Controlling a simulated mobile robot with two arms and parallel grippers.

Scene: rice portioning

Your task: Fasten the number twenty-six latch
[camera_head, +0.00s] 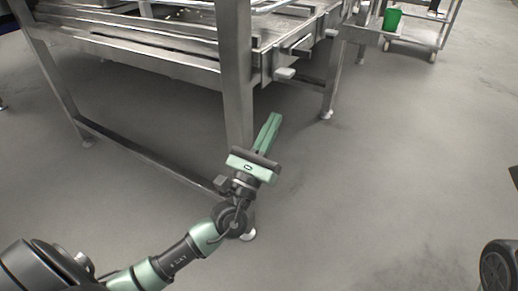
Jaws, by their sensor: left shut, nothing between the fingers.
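Several latches with pale grey handles sit along the right side of a steel frame table. The nearest latch (285,74) sticks out by the front corner leg; another (331,33) is farther back. No number can be read on them, so I cannot tell which is number twenty-six. My left gripper (274,119) is shut and empty, with its green fingers together and pointing up in the picture. In the picture it is just below the nearest latch, right of the corner leg, and apart from the latch. My right gripper is out of view.
The steel table's corner leg (236,70) stands close beside my left gripper, with a low crossbar (150,155) running left. A trolley (410,36) with a green container (392,20) stands at the back right.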

